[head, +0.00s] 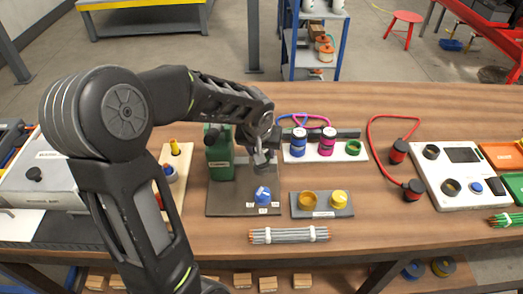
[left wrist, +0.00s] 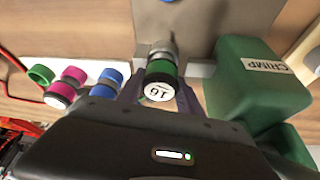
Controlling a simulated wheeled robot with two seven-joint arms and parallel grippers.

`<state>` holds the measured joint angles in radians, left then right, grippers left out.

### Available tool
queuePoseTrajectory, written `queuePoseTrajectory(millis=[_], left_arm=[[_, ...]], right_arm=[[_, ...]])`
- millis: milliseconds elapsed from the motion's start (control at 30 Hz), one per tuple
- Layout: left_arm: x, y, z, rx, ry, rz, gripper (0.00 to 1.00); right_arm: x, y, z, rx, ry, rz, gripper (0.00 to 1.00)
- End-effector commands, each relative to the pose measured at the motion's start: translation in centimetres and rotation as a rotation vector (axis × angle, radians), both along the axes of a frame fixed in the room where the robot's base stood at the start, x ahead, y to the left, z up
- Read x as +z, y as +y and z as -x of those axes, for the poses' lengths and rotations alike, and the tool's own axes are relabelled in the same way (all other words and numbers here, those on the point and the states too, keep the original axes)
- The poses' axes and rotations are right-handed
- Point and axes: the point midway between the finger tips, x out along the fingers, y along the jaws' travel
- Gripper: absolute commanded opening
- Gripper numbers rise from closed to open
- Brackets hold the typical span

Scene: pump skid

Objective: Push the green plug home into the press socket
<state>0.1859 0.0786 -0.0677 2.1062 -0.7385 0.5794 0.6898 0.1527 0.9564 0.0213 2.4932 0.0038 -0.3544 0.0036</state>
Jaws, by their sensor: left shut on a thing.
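My left gripper (head: 262,160) is over the dark plate (head: 228,203) beside the green press body (head: 219,160). In the left wrist view the two fingers (left wrist: 160,97) are closed around the green plug (left wrist: 163,68), whose white end reads 16. A grey metal cylinder (left wrist: 161,47) lies in line beyond the plug; I cannot tell whether it is the plug's nose or the socket, nor how deep the plug sits. The press body marked CRIMP (left wrist: 258,78) stands right of the plug, apart from it. In the head view the gripper hides the plug. My right gripper is not in view.
A white rack (head: 325,153) holds a blue plug (head: 298,142) and a magenta plug (head: 327,141), beside an empty green ring (head: 352,147). A blue knob (head: 263,195) sits on the plate's front. A block with yellow parts (head: 322,211) and a cable bundle (head: 288,235) lie nearer.

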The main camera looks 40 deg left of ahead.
Motion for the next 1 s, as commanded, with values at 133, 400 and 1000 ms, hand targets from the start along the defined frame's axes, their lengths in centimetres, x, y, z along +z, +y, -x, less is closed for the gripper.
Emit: queuePoseTrajectory(millis=[133,400,1000], left_arm=[[-0.34,0.01,-0.02,0.000,-0.001,0.000,0.00],[-0.32,0.01,-0.01,0.000,0.000,0.000,0.43],[-0.35,0.01,0.01,0.000,0.000,0.000,0.68]], right_arm=[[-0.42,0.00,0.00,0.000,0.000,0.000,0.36],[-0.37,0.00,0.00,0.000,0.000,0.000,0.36],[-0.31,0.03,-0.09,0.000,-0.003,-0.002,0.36]])
